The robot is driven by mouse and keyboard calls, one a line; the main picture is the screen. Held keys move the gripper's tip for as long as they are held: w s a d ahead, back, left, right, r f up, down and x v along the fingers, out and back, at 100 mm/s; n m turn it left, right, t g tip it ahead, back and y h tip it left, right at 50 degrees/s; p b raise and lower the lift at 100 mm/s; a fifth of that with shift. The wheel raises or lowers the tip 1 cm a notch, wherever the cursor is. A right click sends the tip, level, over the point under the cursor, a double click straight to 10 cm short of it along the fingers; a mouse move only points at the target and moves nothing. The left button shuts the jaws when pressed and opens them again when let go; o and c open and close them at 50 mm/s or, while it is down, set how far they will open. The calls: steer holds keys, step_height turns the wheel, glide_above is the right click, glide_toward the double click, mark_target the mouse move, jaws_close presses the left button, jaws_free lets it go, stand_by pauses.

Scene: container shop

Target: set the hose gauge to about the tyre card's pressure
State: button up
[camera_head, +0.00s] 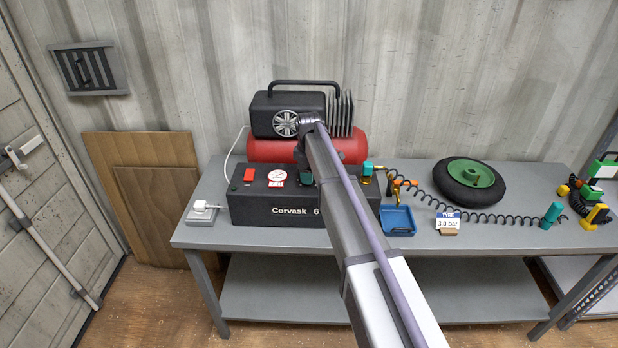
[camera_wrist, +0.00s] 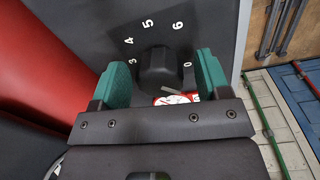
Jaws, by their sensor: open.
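The tyre card (camera_head: 447,221) stands at the front of the bench and reads 3.0 bar. The black compressor unit (camera_head: 262,208) carries a round white, red-rimmed gauge (camera_head: 277,178); its needle is too small to read. In the wrist view, a black knob (camera_wrist: 160,68) sits on the dark panel with a dial of numbers around it, 3, 4, 5, 6 and 0 showing. My gripper (camera_head: 306,178) is open over the panel, right of the gauge. In the wrist view its teal fingers (camera_wrist: 163,78) stand on either side of the knob, with gaps. My arm hides the knob in the head view.
A red switch (camera_head: 249,174) is left of the gauge. A red tank (camera_head: 270,150) lies behind. Right of the unit are a blue tray (camera_head: 398,222), a coiled black hose (camera_head: 487,217) and a tyre (camera_head: 470,182). A plug box (camera_head: 202,213) sits at the bench's left end.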

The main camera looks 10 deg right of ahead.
steer(key=shift+r, duration=0.1)
steer(key=c, duration=0.9)
steer(key=shift+c, duration=0.2)
